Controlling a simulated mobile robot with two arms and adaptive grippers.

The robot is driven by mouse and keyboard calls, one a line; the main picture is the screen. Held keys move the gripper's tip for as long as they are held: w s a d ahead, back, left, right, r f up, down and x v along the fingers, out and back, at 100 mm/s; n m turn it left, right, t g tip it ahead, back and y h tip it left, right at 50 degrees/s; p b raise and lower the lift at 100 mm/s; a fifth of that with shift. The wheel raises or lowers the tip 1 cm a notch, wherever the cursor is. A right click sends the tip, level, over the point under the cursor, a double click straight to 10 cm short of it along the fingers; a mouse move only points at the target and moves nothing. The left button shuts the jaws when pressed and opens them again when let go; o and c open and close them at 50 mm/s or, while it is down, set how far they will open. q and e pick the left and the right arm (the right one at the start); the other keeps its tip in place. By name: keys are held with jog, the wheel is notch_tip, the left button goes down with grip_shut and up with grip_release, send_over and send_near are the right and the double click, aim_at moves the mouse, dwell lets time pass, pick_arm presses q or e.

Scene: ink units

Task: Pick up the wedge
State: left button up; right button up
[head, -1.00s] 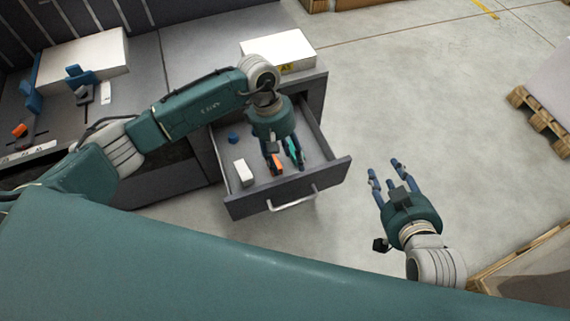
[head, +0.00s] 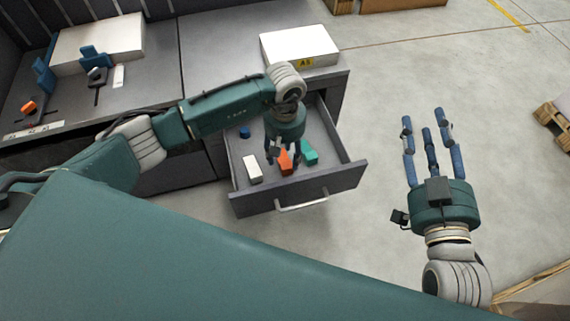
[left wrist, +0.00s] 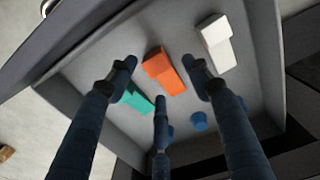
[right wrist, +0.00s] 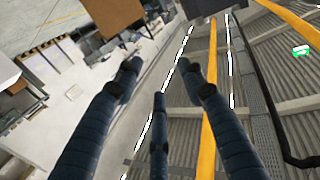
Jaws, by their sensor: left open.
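An orange piece (head: 285,161), possibly the wedge, lies in the open drawer (head: 236,170). A teal piece (head: 308,152) lies to its right; its shape is unclear. In the left wrist view the orange piece (left wrist: 164,71) is between and beyond my fingers, and the teal piece (left wrist: 138,98) is partly behind the left finger. My left gripper (head: 284,158) is open, pointing down over the drawer, empty. My right gripper (head: 430,125) is open and empty, away from the drawer, over the floor.
The drawer also holds a white block (head: 252,169) and a small blue piece (head: 245,132). Drawer walls surround the pieces closely. A white box (head: 300,46) stands on the cabinet top behind.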

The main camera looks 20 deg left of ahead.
aim_at(286, 164)
pick_arm(q)
jog(key=f, duration=0.1)
jog(key=f+b, duration=0.1)
jog(key=f, duration=0.1)
jog(key=shift+w+d+f, duration=0.15)
jog(key=shift+d+f, duration=0.05)
jog(key=shift+f, duration=0.35)
jog(key=c, duration=1.3)
jog(key=shift+o, duration=0.2)
pick_arm(e)
notch_tip(286, 164, up, 8)
jog(key=s+t+y, duration=0.1)
jog(key=t, duration=0.2)
jog(key=shift+a+f+t, duration=0.15)
jog(key=shift+a+t, duration=0.15)
jog(key=shift+t, duration=0.1)
pick_arm(q)
jog(key=shift+r, duration=0.2)
pick_arm(e)
jog(key=shift+f, duration=0.1)
